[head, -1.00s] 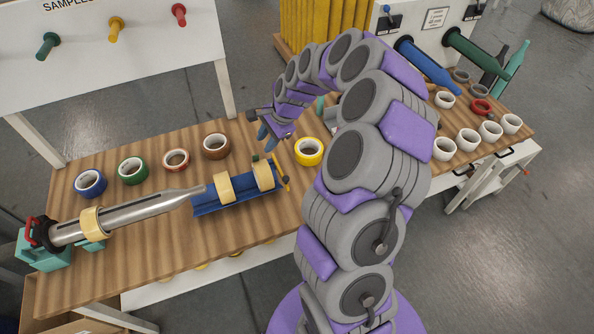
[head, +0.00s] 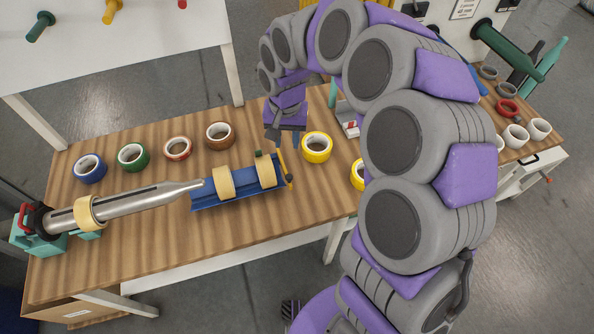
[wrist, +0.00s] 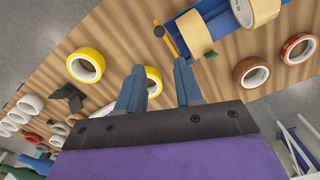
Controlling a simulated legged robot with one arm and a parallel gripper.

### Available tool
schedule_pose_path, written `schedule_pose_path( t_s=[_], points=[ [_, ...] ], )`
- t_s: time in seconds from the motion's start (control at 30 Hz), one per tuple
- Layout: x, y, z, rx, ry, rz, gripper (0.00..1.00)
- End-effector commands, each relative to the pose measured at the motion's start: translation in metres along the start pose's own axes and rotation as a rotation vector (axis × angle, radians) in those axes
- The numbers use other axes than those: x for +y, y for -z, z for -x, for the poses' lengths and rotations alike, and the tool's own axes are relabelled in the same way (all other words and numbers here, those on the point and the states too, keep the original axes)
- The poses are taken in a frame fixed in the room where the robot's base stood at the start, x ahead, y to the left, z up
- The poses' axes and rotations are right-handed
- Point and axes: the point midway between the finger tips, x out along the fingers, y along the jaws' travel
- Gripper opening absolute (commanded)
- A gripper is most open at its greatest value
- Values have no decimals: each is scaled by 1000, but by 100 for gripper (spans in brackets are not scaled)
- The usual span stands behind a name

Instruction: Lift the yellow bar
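The yellow bar (head: 284,169) is a thin bar across the right end of the blue cradle (head: 212,195). In the wrist view the yellow bar (wrist: 168,40) lies ahead of the fingers, beside a dark knob. The blue cradle holds two tan tape rolls, one of them the roll (head: 224,182). My gripper (head: 284,138) is above the table near the bar's far end, apart from it. In the wrist view my gripper (wrist: 158,84) has its two blue fingers spread, with nothing held; a yellow tape roll shows behind the gap.
A metal spindle (head: 140,203) with a tan roll points at the cradle from the left. Blue, green, red and brown (head: 219,136) rolls line the back of the wooden table. A yellow roll (head: 317,147) lies just right of the bar.

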Motion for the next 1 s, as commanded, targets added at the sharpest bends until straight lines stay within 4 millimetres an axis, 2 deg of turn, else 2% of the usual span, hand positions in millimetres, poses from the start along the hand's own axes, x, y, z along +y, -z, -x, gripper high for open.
schedule_pose_path(
  t_s=[0.4, 0.7, 0.83, 1.0],
  points=[
    [1, -1, -84, -6, 0, -2, 36],
    [0, -1, -138, -4, 1, -4, 36],
    [0, 0, -152, -1, 2, -4, 36],
    [0, 1, -160, 1, 3, -4, 36]
  ],
)
